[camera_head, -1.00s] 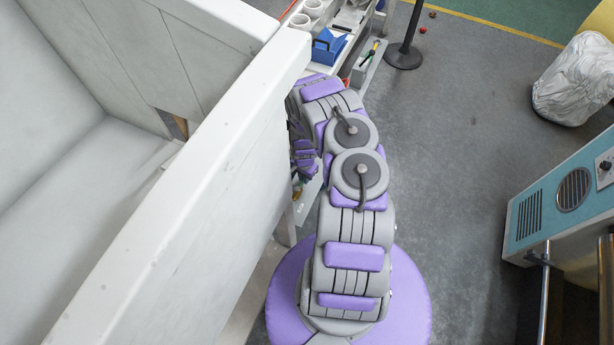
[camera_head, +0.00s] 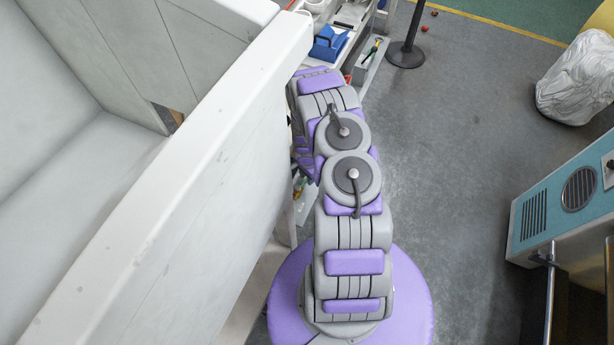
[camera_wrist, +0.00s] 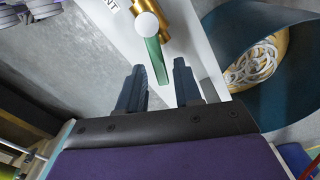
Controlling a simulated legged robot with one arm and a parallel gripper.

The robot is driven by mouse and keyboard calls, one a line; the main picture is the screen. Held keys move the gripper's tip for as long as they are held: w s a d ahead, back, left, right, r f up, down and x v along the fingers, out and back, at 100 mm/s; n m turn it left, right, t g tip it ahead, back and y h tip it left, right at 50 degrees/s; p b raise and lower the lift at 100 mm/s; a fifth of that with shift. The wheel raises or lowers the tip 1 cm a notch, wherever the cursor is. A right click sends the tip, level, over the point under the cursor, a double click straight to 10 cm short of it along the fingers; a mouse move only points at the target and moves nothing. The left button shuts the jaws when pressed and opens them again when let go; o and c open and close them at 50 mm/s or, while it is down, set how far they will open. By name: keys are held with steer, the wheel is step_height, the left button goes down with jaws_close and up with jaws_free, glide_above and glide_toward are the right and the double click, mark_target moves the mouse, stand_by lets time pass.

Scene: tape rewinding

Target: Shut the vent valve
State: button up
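The vent valve shows in the wrist view as a brass body (camera_wrist: 180,18) on a white panel (camera_wrist: 112,22), with a green lever (camera_wrist: 156,62) and a round white cap at its pivot. Part of a label ending in "NT" shows beside it. My gripper (camera_wrist: 159,68) is open, its two dark blue fingers apart. In the picture the lever's free end lies between the fingertips; I cannot tell whether it touches either one or how deep it sits. In the head view, my arm hides the gripper, and I cannot make out the valve.
A tall white-walled structure (camera_head: 190,185) stands close on the left of my arm. A teal bin (camera_wrist: 285,95) with coiled material is right in the wrist view. Open grey floor (camera_head: 450,150) lies to the right.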

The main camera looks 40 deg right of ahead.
steer(key=shift+o, duration=0.4)
step_height(320, 180, up, 17)
steer(key=p, duration=0.2)
steer(key=shift+p, duration=0.4)
steer(key=shift+r, duration=0.1)
